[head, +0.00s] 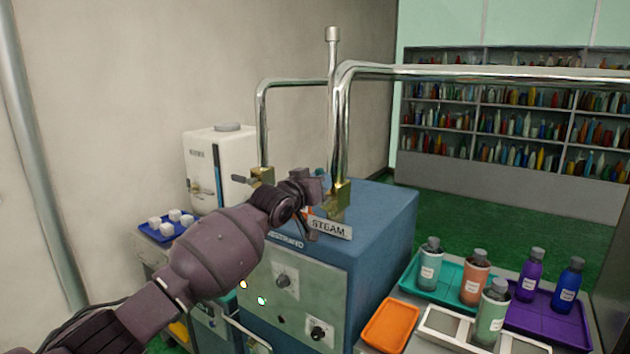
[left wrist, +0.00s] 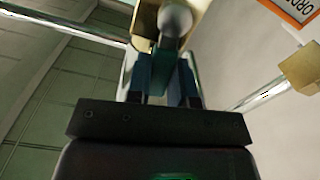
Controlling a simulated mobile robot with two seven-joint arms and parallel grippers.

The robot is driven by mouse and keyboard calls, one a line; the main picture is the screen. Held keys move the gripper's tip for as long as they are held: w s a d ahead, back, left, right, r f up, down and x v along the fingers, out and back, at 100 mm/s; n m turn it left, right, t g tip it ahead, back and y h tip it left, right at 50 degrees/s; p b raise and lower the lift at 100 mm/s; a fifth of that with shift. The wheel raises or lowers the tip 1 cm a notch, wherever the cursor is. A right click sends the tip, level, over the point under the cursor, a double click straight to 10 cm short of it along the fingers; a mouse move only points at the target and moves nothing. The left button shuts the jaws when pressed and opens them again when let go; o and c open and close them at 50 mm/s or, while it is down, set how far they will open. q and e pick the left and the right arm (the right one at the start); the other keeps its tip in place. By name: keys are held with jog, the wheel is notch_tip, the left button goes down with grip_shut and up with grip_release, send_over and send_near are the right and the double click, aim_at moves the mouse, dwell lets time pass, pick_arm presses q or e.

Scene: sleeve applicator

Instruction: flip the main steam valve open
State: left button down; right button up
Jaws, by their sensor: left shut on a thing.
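The main steam valve (head: 339,200) is a brass fitting at the foot of the right-hand chrome pipe, behind the STEAM sign (head: 331,227) on top of the blue boiler cabinet. My left gripper (head: 318,186) is at this valve, shut on its handle. In the left wrist view, the fingers (left wrist: 164,72) close just below the brass valve body (left wrist: 146,22) with its round grey end. The handle is mostly hidden between the fingers, so its angle cannot be told. My right gripper is in neither view.
A second brass valve (head: 262,177) sits on the left pipe. Right of the cabinet (head: 385,225) are an orange tray (head: 390,325), a teal tray (head: 447,292) and a purple tray (head: 545,318), with several bottles. A blue tray (head: 154,229) with white cubes is at left.

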pick_arm(q)
jog(key=shift+s+d+m+p, duration=0.3)
jog(key=shift+d+m+p, duration=0.05)
jog(key=shift+m, duration=0.75)
jog(key=c, duration=1)
grip_release()
jog(key=v, duration=1)
jog(key=shift+s+a, duration=0.2)
jog(key=shift+s, duration=0.15)
